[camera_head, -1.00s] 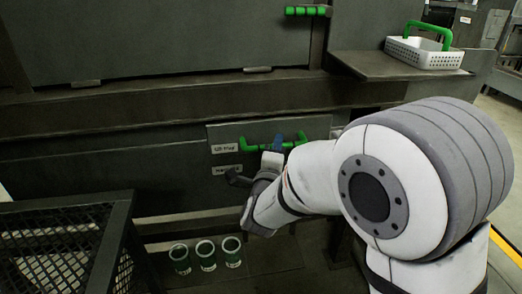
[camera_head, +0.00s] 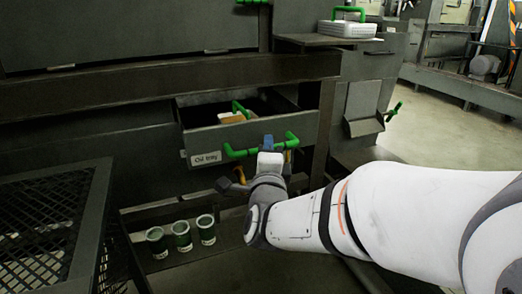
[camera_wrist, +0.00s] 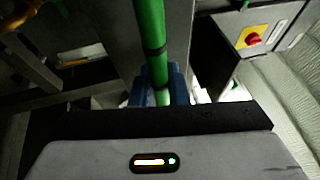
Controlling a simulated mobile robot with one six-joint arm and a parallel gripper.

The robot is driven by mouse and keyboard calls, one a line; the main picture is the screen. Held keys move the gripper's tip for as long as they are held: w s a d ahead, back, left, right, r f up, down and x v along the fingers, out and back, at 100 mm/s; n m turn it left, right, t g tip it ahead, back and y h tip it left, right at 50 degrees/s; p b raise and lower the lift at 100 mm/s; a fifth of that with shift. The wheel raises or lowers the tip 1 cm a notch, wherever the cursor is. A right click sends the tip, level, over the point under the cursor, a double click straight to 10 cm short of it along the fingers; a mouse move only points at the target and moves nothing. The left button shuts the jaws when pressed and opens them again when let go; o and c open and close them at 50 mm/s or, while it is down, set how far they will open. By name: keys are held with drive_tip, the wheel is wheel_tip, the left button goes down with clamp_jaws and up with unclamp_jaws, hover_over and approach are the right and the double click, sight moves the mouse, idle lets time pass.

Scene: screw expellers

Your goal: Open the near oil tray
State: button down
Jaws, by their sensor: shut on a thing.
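The near oil tray (camera_head: 240,133) is a dark grey drawer with a white label reading "Oil tray" on its front, in the middle of the head view. It stands pulled out of the machine, its inside showing. A green bar handle (camera_head: 238,153) runs across its front. My gripper (camera_head: 268,143) is shut on the handle, with its blue fingertips around the bar. In the wrist view the green handle (camera_wrist: 149,35) runs down between the blue fingers (camera_wrist: 165,85). A tan item with a green handle (camera_head: 235,116) shows inside the tray.
Several green-and-white cups (camera_head: 182,236) stand on a low ledge below the tray. A black mesh-topped frame (camera_head: 50,220) stands at the left. The floor at the right is open.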

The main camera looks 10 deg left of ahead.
drive_tip(key=shift+s+d, duration=0.15)
drive_tip(key=shift+s, duration=0.1)
drive_tip(key=c, duration=1.4)
unclamp_jaws()
drive_tip(key=s+f, duration=0.1)
drive_tip(key=s, duration=0.6)
drive_tip(key=shift+s+d+f, duration=0.15)
drive_tip(key=shift+d, duration=0.25)
